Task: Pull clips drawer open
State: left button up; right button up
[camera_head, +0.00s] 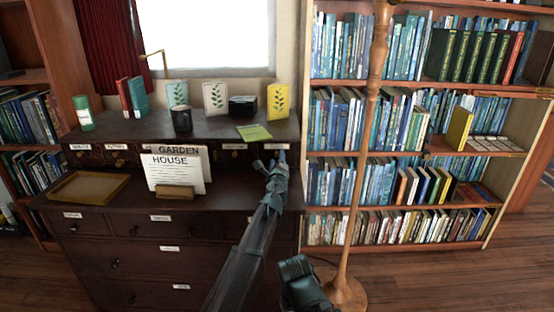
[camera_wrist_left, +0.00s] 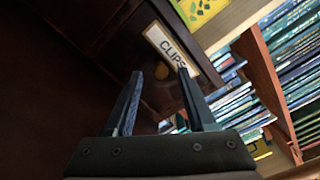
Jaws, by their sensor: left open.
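The clips drawer is the small dark wood drawer front (camera_wrist_left: 130,40) whose white label (camera_wrist_left: 171,47) reads CLIPS in the left wrist view. In the head view it sits at the right end of the upper drawer row, with its pale label (camera_head: 277,146) just above my left gripper (camera_head: 270,163). My left gripper (camera_wrist_left: 160,73) is open, its two fingers pointing at the drawer front. A dim round knob (camera_wrist_left: 162,71) shows between the fingertips below the label; I cannot tell whether they touch it. The drawer looks shut.
A sign (camera_head: 178,170) on a wooden stand and a shallow tray (camera_head: 88,187) sit on the cabinet ledge left of my gripper. A wooden lamp pole (camera_head: 362,150) stands to the right, before the bookcase (camera_head: 440,152). A mug (camera_head: 181,121) and cards stand on the top.

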pick_arm(q)
jog(key=shift+w, duration=0.4)
grip_shut()
dwell(1.2)
